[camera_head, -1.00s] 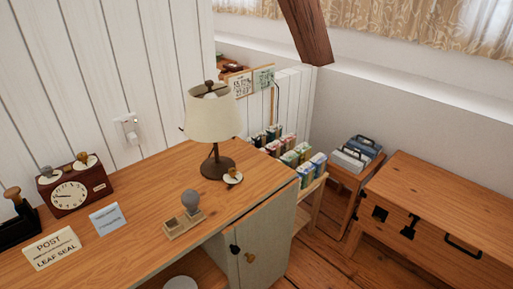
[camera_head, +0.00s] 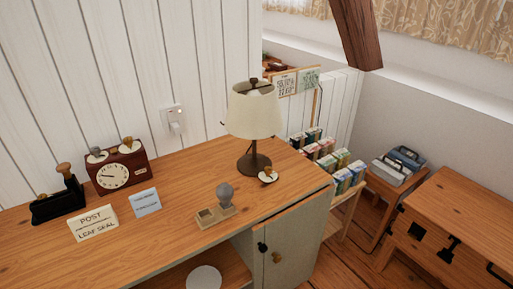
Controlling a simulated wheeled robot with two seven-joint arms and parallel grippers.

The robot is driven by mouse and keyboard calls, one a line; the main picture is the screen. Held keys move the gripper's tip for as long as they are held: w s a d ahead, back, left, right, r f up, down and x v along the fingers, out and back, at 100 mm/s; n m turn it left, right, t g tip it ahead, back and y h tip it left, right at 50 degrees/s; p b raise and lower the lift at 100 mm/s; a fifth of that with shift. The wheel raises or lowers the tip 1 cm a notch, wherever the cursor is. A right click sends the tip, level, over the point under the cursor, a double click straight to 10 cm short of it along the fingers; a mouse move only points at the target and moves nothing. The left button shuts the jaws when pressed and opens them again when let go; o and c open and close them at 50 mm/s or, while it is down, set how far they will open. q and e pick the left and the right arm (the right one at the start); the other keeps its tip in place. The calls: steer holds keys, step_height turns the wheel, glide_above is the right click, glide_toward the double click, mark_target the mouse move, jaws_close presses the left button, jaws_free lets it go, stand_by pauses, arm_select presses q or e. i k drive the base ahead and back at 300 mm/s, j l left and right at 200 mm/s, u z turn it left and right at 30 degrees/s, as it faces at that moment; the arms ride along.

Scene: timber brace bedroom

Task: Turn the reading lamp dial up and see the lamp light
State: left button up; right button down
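The reading lamp (camera_head: 254,112) stands on the wooden desk top (camera_head: 165,215), near its far right part. It has a cream shade and a dark brown stem and base. The shade shows no clear glow. Neither of my grippers is in the view.
On the desk are a brown clock (camera_head: 121,172), a black stamp holder (camera_head: 58,200), a POST LEAF SEAL sign (camera_head: 93,223), a blue-white card (camera_head: 146,202) and a wooden block with a grey knob (camera_head: 215,213). A cabinet door (camera_head: 295,243) is below. A wooden chest (camera_head: 460,220) stands right.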

mark_target(268, 169)
steer(key=i+l, duration=0.35)
steer(key=l, duration=0.3)
steer(key=i+l, duration=0.2)
steer(key=l, duration=0.15)
